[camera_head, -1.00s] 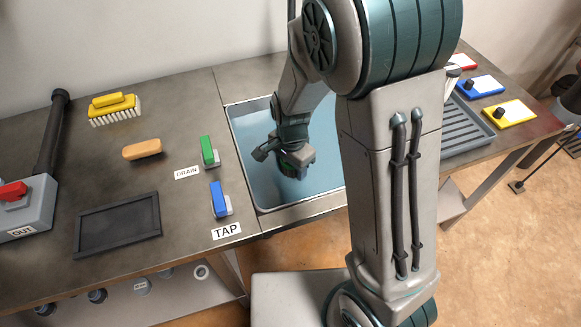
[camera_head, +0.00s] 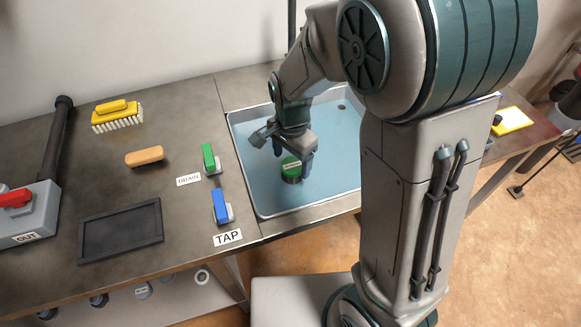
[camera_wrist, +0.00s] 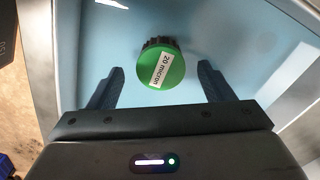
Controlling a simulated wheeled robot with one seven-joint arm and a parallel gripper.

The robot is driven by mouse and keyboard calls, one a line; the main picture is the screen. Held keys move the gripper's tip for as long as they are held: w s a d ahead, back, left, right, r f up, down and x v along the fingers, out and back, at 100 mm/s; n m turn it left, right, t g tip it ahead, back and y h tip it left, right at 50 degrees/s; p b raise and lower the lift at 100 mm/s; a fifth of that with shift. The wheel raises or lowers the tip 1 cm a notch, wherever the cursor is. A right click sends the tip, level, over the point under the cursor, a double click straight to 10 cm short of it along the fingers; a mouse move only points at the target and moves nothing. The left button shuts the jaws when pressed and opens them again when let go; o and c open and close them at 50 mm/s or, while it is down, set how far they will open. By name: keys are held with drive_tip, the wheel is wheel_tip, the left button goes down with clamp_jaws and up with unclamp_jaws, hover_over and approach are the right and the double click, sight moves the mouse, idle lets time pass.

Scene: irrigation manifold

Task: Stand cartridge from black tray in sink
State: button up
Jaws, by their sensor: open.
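The cartridge (camera_head: 291,168) has a green round top and a dark ribbed rim, and it stands in the blue sink (camera_head: 340,130). In the wrist view the cartridge (camera_wrist: 160,68) shows its green cap with a "20 micron" label. My gripper (camera_head: 291,160) is over the sink beside the cartridge. In the wrist view my gripper (camera_wrist: 160,88) is open, its two dark fingers on either side and apart from the cap. The black tray (camera_head: 120,230) lies empty on the counter at left. The cartridge's lower part is mostly hidden.
The green drain lever (camera_head: 209,159) and blue tap lever (camera_head: 221,206) stand left of the sink. A yellow brush (camera_head: 117,115), an orange sponge (camera_head: 144,156) and a grey box with a red handle (camera_head: 15,199) are further left. My arm hides the counter's right part.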

wheel_tip(320, 180, up, 5)
drive_tip(key=shift+f, duration=0.1)
drive_tip(key=shift+d+r, duration=0.15)
drive_tip(key=shift+r, duration=0.15)
drive_tip(key=s+d+r+n+t, duration=0.2)
drive_tip(key=s+d+r+n, duration=0.4)
drive_tip(key=s+d+n, duration=0.3)
drive_tip(key=s+d, duration=0.2)
drive_tip(key=s, duration=0.1)
drive_tip(key=shift+r+n, duration=0.2)
drive_tip(key=shift+n, duration=0.2)
drive_tip(key=shift+p, duration=0.3)
wheel_tip(320, 180, up, 9)
drive_tip(key=p, duration=0.8)
drive_tip(key=shift+d+t, duration=0.2)
drive_tip(key=shift+t, duration=0.2)
drive_tip(key=shift+f, duration=0.1)
